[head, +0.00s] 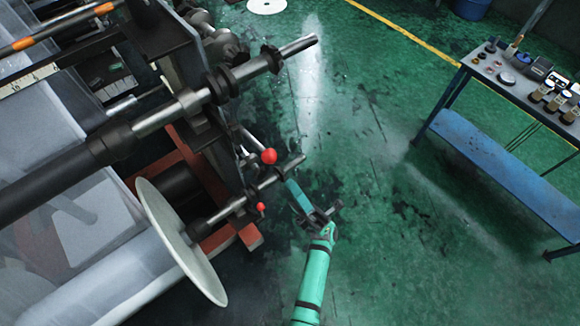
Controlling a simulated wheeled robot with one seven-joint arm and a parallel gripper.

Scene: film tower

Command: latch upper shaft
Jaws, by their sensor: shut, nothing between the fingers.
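The upper shaft (155,121) runs from the lower left to a bright steel end (298,46) at the upper right, with dark collars on it. It passes through a dark upright frame plate (190,75). A larger red ball knob (269,156) sits below the upper shaft, just above the lower shaft end (290,166). A smaller red knob (261,207) is by the lower shaft. My gripper (289,182) reaches up from the bottom with its long teal fingers shut and empty. Their tips are close to the lower shaft end; I cannot tell whether they touch.
A pale round flange (180,243) on the lower roll and a red base frame (249,236) stand left of my arm. A blue-shelved bench (505,170) with small items stands at the right. The green floor between is clear.

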